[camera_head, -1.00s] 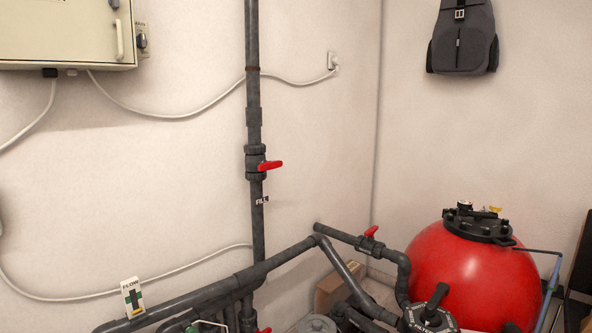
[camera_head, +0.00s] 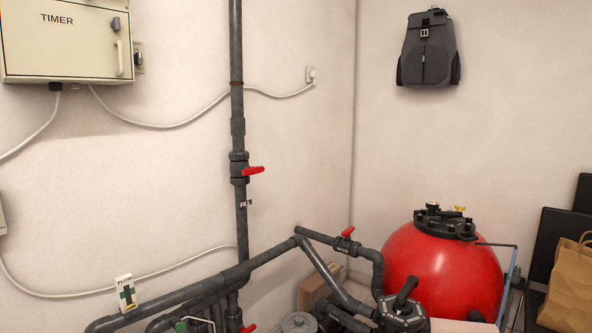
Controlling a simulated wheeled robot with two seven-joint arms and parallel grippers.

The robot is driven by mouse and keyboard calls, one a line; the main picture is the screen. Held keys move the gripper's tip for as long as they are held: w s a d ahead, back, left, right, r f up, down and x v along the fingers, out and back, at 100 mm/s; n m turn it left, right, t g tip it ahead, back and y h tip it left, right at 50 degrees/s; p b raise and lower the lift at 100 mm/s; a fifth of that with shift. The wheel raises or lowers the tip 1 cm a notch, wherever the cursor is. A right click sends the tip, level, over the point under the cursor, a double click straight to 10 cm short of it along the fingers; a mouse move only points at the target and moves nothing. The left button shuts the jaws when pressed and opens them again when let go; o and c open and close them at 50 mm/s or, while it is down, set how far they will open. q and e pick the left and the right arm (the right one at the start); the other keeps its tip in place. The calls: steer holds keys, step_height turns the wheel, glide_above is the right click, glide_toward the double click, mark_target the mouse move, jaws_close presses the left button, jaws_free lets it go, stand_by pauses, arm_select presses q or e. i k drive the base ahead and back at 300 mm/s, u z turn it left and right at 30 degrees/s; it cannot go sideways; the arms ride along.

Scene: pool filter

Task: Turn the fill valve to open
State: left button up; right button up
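The fill valve (camera_head: 239,168) is a dark grey fitting on the vertical pipe against the wall. Its red handle (camera_head: 253,171) sticks out to the right, roughly level and across the pipe. A small label (camera_head: 246,204), apparently reading FILL, is on the pipe just below it. Neither of my grippers is in view.
A red filter tank (camera_head: 440,268) with a black multiport valve (camera_head: 402,305) stands at the lower right. Grey pipes with another red-handled valve (camera_head: 347,233) cross the lower middle. A timer box (camera_head: 65,40) hangs upper left. A cardboard box (camera_head: 315,288) and paper bag (camera_head: 570,285) are low down.

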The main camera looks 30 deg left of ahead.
mark_target(253, 170)
steer(key=z, duration=0.15)
steer(key=i, duration=1.1)
steer(key=u, duration=0.35)
